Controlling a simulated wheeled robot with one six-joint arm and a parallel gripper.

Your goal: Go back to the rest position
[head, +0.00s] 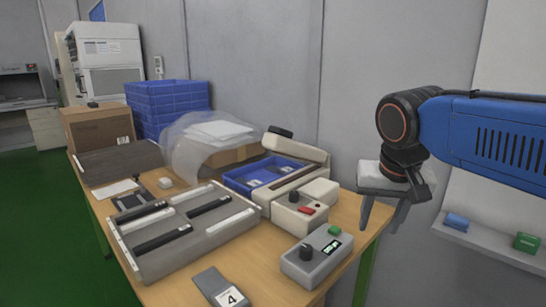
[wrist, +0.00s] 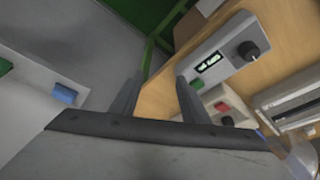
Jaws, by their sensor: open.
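My gripper (head: 382,216) hangs at the right of the head view, fingers pointing down, beside the right end of the wooden table. Its fingers are apart with nothing between them. In the wrist view my gripper (wrist: 158,84) also shows two separated, empty fingers. A grey control box (head: 317,258) with a black knob, a green button and a small display stands near the table's right front corner, left of and below my gripper. The same box shows at the upper right of the wrist view (wrist: 228,58).
The table (head: 255,262) holds a grey slotted fixture (head: 183,228), a beige device with a red button (head: 300,212), a blue tray (head: 240,179), a tag marked 4 (head: 231,298), and stacked blue crates (head: 168,105). A ledge (head: 490,247) with a blue and a green block is at right.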

